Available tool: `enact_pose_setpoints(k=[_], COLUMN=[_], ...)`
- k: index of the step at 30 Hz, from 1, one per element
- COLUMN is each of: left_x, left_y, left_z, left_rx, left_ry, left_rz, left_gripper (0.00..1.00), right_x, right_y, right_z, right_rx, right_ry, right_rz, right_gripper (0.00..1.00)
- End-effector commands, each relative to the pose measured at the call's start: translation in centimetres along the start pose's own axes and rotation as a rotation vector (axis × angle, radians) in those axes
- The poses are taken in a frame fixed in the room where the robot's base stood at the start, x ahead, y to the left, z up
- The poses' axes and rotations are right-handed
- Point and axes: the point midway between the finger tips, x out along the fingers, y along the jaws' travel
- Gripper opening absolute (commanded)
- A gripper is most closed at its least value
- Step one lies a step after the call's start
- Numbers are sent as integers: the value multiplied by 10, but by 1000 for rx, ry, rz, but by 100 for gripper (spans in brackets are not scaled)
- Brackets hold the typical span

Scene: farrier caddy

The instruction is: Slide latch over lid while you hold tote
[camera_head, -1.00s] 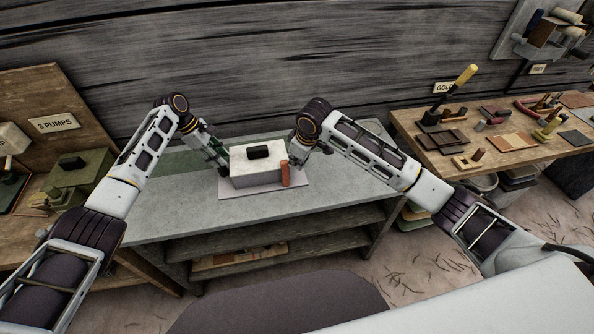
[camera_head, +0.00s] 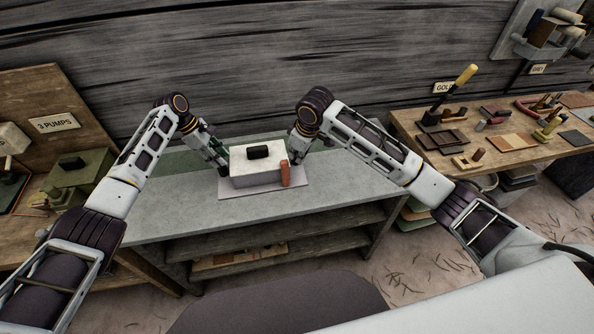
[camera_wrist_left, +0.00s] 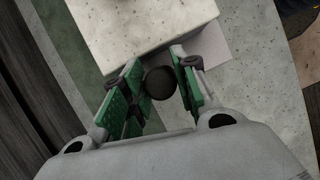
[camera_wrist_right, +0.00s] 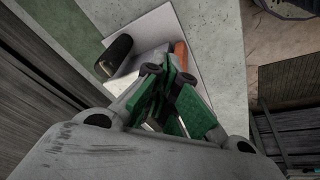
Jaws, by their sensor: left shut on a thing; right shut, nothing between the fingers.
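A pale box-shaped tote (camera_head: 257,178) with a light lid and a black handle block (camera_head: 258,152) on top stands on a thin grey mat (camera_head: 232,192) on the bench. An orange-brown latch piece (camera_head: 285,174) stands upright at its right front corner; it also shows in the right wrist view (camera_wrist_right: 181,54). My left gripper (camera_head: 224,168) is at the tote's left side, shut on a dark round knob (camera_wrist_left: 160,83). My right gripper (camera_head: 293,160) is at the tote's right side by the latch, shut and empty. Whether its fingertips touch the latch cannot be told.
The grey bench top (camera_head: 160,212) is clear around the mat. A wooden table (camera_head: 545,150) with several tools and blocks stands at the right. A green box (camera_head: 80,168) sits on a side bench at the left, under a "3 PUMPS" sign.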

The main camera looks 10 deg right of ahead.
Motion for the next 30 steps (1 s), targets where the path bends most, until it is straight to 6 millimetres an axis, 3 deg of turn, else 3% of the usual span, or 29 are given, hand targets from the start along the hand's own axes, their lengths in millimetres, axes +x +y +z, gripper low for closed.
enact_pose_setpoints(k=[17,30], left_x=[2,2], left_y=[-1,-1], left_z=[0,0], left_rx=[0,-1], left_ry=[1,1], left_rz=[-2,-2], left_gripper=[0,0], right_x=[-5,-28], right_y=[1,8], right_z=[-1,-3], right_rx=[0,0], right_ry=[1,1], right_rz=[0,0], right_gripper=[0,0])
